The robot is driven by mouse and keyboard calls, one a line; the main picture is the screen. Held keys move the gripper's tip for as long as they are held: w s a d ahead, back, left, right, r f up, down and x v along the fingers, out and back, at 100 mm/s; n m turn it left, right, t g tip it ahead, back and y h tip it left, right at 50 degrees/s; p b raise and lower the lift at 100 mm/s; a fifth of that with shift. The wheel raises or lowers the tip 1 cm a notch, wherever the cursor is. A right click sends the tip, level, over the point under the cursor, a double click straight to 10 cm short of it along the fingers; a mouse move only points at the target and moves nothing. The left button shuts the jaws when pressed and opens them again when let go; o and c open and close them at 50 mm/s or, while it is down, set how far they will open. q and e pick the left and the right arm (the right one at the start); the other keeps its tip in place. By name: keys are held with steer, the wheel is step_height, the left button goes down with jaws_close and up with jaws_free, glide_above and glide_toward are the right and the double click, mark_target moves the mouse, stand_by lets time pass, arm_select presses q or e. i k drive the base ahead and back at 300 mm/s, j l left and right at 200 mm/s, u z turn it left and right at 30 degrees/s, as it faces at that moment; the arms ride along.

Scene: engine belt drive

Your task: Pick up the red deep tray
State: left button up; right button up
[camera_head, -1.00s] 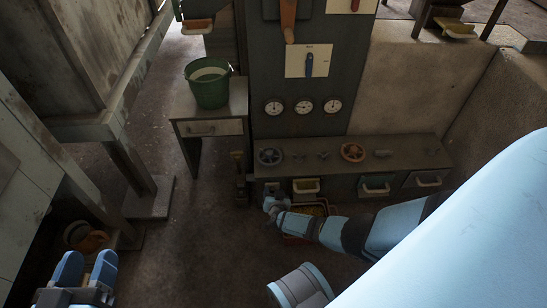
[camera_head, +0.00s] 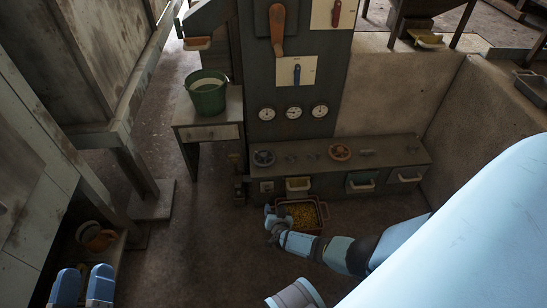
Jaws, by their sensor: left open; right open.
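A red deep tray (camera_head: 317,229) sits on the floor in front of the low control bench. My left gripper (camera_head: 84,284) is open and empty at the bottom left, far from the tray.
The low bench (camera_head: 410,155) with handwheels and drawers stands right behind the tray. A green bucket (camera_head: 207,95) stands on a small table (camera_head: 209,131) at the left. An orange-brown round object (camera_head: 99,238) lies at the lower left. The floor between my grippers is clear.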

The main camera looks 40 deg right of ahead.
mark_target(307, 217)
steer(key=z, duration=1.35)
